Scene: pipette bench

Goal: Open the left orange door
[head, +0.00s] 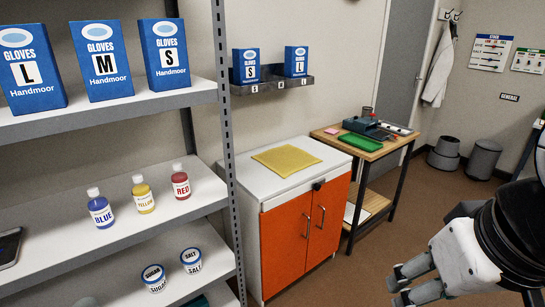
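The left orange door (283,250) is on the front of a white cabinet (262,190) in the middle of the head view. It looks closed, flush beside the right orange door (330,218). Each door has a thin vertical metal handle near the centre seam; the left door's handle (308,221) is at its right edge. My gripper (397,290) is at the lower right, in front of and to the right of the cabinet, well apart from the doors. Its fingers appear spread with nothing between them.
A grey shelf (150,103) with glove boxes and bottles stands close on the left. A yellow cloth (286,160) lies on the cabinet. A small black object (318,185) sits at its upper front edge. A wooden bench (362,147) stands right of it. Brown floor is open in front.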

